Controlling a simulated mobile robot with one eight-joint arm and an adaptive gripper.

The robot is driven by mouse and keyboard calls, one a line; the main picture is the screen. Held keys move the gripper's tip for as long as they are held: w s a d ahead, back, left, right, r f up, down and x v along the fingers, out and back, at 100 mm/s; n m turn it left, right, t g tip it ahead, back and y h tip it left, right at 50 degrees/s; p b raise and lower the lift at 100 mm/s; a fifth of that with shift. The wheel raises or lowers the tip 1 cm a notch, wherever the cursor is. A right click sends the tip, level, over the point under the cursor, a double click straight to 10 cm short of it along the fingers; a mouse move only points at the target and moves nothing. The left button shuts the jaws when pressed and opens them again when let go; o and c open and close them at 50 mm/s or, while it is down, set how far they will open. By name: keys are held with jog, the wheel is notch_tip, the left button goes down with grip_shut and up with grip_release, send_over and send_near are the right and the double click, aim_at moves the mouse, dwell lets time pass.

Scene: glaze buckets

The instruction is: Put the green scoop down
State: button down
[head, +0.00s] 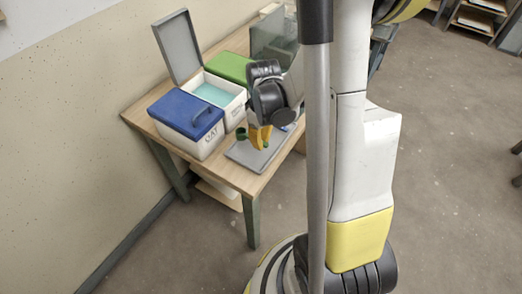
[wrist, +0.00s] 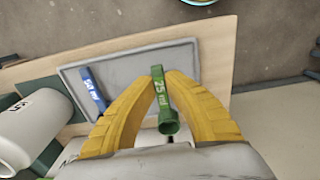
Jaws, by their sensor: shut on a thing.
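My gripper (wrist: 159,82) has yellow fingers, shut on the handle of the green scoop (wrist: 168,121), which is marked "25 ml". In the wrist view the scoop's cup end is towards the camera and its handle lies between the fingertips. The scoop also shows in the head view (head: 241,133), at the left of my gripper (head: 259,143), above or near the grey tray (head: 245,156). I cannot tell whether it touches the tray. The tray also shows in the wrist view (wrist: 128,63), with a blue scoop (wrist: 93,90) lying on its left side.
A blue-lidded bucket (head: 186,125), an open bucket with pale green contents (head: 212,95) and a green-lidded bucket (head: 229,67) stand on the wooden table (head: 225,174) behind the tray. The open lid (head: 178,47) stands upright. The tray's middle looks clear.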

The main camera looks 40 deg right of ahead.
aim_at(261, 154)
jog(key=shift+f+b, duration=0.9)
jog(key=shift+f, duration=0.95)
jog(key=shift+f, duration=0.2)
jog(key=c, duration=1.6)
grip_release()
jog(key=shift+o, duration=0.2)
jog(key=shift+r, duration=0.1)
jog(key=r+p, duration=0.5)
jog(key=r, duration=0.7)
jog(key=shift+s+r, duration=0.15)
jog(key=shift+s, duration=0.05)
jog(key=s+a+r+m+t, duration=0.2)
jog(key=s+a+r+t, duration=0.1)
jog(key=a+r, duration=0.4)
jog(key=s+a+r+m+t, duration=0.2)
jog(key=s+a+r+t, duration=0.1)
jog(key=a+r, duration=0.4)
jog(key=shift+s+a+t, duration=0.25)
jog(key=shift+a+t, duration=0.25)
jog(key=shift+a, duration=0.1)
